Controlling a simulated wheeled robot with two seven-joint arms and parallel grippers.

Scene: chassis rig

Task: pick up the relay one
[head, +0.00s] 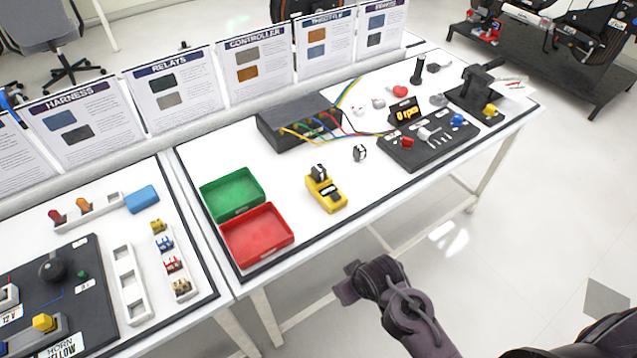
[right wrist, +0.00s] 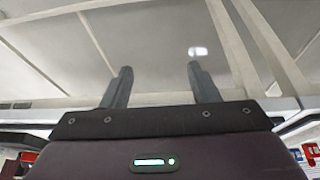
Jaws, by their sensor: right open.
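A small dark relay-like block with a pale side (head: 360,153) lies on the white table. A similar dark block (head: 319,171) sits on top of the yellow tester (head: 326,192). I cannot read which of them is relay one. My right gripper (head: 347,284) is in front of the table's near edge, apart from both blocks. In the right wrist view its two fingers (right wrist: 160,75) are spread with nothing between them. My left gripper is not in view.
A green tray (head: 205,190) and a red tray (head: 286,250) stand left of the tester. A dark box with coloured wires (head: 283,132) is behind. A black panel with a "0 rpm" display (head: 395,154) is to the right. White table surface is clear around the loose block.

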